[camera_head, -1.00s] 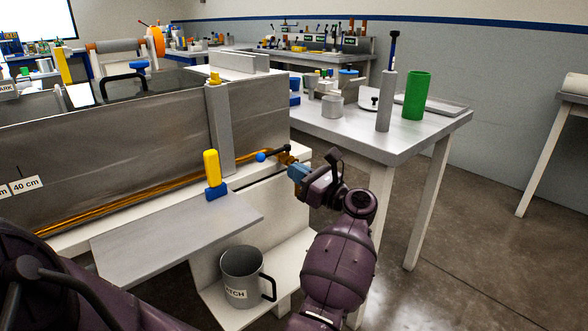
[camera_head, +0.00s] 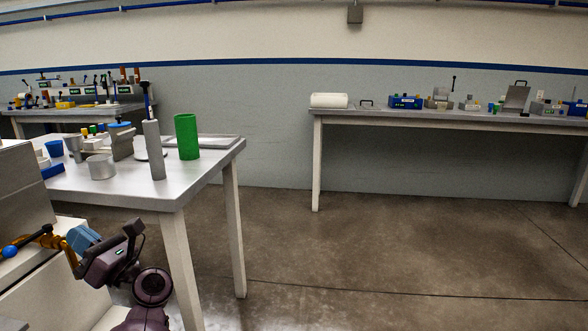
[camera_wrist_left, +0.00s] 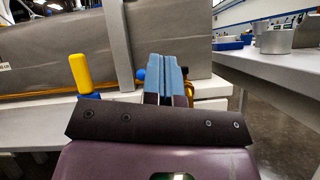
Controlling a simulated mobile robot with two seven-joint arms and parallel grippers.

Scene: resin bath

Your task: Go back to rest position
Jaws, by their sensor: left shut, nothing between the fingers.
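My left gripper (camera_head: 82,240) shows at the lower left of the head view, with its light blue fingers beside the white bath stand. In the left wrist view its blue fingers (camera_wrist_left: 164,72) are pressed together, shut and empty, in front of the grey bath wall (camera_wrist_left: 50,62). A yellow-handled tool with a blue base (camera_wrist_left: 82,74) stands to the left of the fingers. A blue ball (camera_head: 10,251) on a dark lever is left of the gripper in the head view. My right gripper is not in view.
A grey table (camera_head: 205,178) with a green cylinder (camera_head: 187,137), a grey cylinder (camera_head: 154,150) and small pots stands close behind and right of the arm. A long bench (camera_head: 400,114) with instruments lines the far wall. The floor (camera_head: 380,250) between is clear.

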